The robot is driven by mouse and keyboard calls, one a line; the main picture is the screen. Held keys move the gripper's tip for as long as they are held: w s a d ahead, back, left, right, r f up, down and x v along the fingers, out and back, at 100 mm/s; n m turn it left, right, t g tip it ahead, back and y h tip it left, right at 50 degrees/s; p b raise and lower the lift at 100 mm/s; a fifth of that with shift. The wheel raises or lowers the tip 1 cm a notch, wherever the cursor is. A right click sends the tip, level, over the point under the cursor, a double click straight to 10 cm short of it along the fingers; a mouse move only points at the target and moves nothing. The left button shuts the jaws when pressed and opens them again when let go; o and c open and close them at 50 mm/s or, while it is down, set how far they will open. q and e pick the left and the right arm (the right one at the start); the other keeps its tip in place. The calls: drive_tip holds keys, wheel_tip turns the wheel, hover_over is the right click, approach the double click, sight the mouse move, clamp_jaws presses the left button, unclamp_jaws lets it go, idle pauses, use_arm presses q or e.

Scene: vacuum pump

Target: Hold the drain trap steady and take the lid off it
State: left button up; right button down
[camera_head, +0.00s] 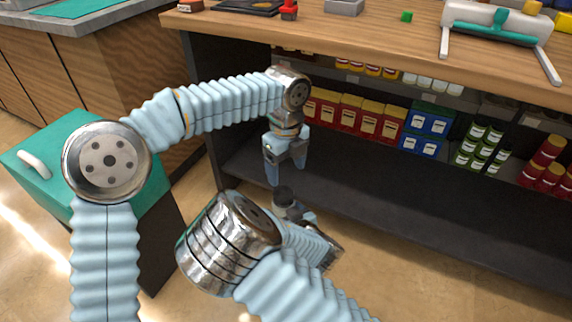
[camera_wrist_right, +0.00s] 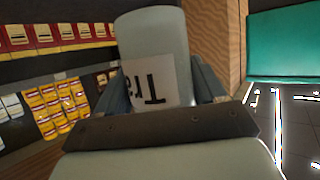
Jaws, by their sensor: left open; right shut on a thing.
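The drain trap (camera_wrist_right: 152,35) is a pale grey-green cylinder in the right wrist view, with a white label reading "Tra…" partly hidden. My right gripper (camera_wrist_right: 160,85) is shut on it, a finger on each side of the label. In the head view my left gripper (camera_head: 285,168) points down in front of the shelves with its fingers apart and nothing between them. A small dark round part shows just below it, near my right wrist; I cannot tell if it is the lid. The lid cannot be made out for certain in either view.
A wooden bench (camera_head: 370,30) with open shelves stands behind my left gripper. The shelves hold red boxes (camera_head: 350,115), blue boxes (camera_head: 428,122) and green jars (camera_head: 480,140). A teal cabinet (camera_head: 45,150) stands at the left. The lower shelf's front is largely bare.

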sight(287, 191)
use_arm(q)
wheel_tip(287, 191, down, 8)
drive_tip(key=shift+r, duration=0.2)
drive_tip(key=shift+c, duration=0.2)
drive_tip(key=shift+d, duration=0.1)
drive_tip(key=c, duration=1)
drive_tip(key=n, duration=0.5)
drive_tip(key=shift+w+d+r+n, duration=0.1)
drive_tip(key=shift+w+r+n, duration=0.05)
drive_tip(key=shift+n, duration=0.15)
drive_tip(key=shift+c, duration=0.3)
drive_tip(key=n, duration=0.6)
drive_tip(key=shift+w, duration=0.15)
drive_tip(key=shift+r, duration=0.2)
drive_tip(key=shift+r, duration=0.85)
